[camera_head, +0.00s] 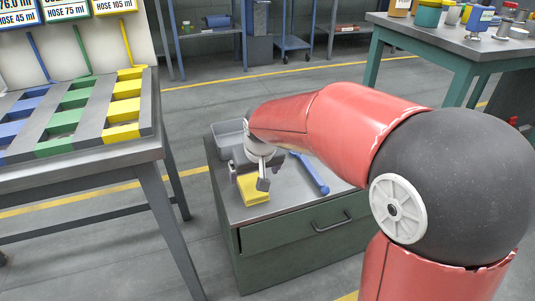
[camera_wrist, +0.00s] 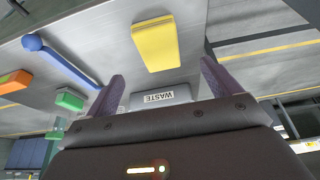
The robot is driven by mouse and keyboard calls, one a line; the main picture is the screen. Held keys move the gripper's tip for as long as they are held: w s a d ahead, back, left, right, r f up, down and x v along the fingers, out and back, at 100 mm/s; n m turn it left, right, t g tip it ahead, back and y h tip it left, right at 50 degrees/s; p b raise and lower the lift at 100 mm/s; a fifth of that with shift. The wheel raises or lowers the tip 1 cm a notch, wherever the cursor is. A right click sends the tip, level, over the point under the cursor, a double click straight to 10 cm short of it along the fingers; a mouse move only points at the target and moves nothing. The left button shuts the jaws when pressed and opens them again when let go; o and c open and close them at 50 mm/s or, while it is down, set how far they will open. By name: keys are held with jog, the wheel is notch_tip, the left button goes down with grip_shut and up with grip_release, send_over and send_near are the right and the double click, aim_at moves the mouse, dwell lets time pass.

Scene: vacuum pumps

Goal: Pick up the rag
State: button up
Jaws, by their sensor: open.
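The rag looks like a folded yellow pad (camera_head: 254,189) lying flat on the grey top of the small green cabinet. My gripper (camera_head: 248,176) is open and empty, pointing down just above the rag and partly covering it in the head view. In the wrist view the rag (camera_wrist: 157,43) lies beyond the fingertips and roughly centred between the two spread fingers (camera_wrist: 159,75). It appears apart from both fingers, though the exact height gap is hard to tell.
A grey bin (camera_head: 228,134) stands behind the rag; the wrist view shows its WASTE label (camera_wrist: 160,97). A blue long-handled tool (camera_head: 312,174) lies right of the rag. A hose rack table (camera_head: 150,160) stands left and a green-legged bench (camera_head: 440,45) back right.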

aim_at(253, 185)
jog(key=shift+w+a+f, duration=0.1)
jog(key=shift+w+f, duration=0.1)
jog(key=shift+w, duration=0.3)
jog(key=shift+w+a+f, duration=0.1)
jog(key=shift+w+f, duration=0.1)
jog(key=shift+w, duration=0.25)
jog(key=shift+s+f+x, duration=0.1)
jog(key=shift+s+x, duration=0.05)
jog(key=shift+x, duration=1)
jog(key=shift+s+f+x, duration=0.1)
jog(key=shift+s+x, duration=0.05)
jog(key=shift+x, duration=1.05)
jog(key=shift+s+x, duration=0.15)
jog(key=shift+x, duration=1)
jog(key=shift+d+f+b, duration=0.2)
jog(key=shift+f+b, duration=0.05)
jog(key=shift+b, duration=0.15)
jog(key=shift+c, duration=0.3)
jog(key=c, duration=1)
jog(key=shift+r+p, duration=0.4)
jog(key=shift+p, duration=0.05)
notch_tip(253, 185, up, 20)
jog(key=p, duration=0.1)
jog(key=shift+f, duration=0.15)
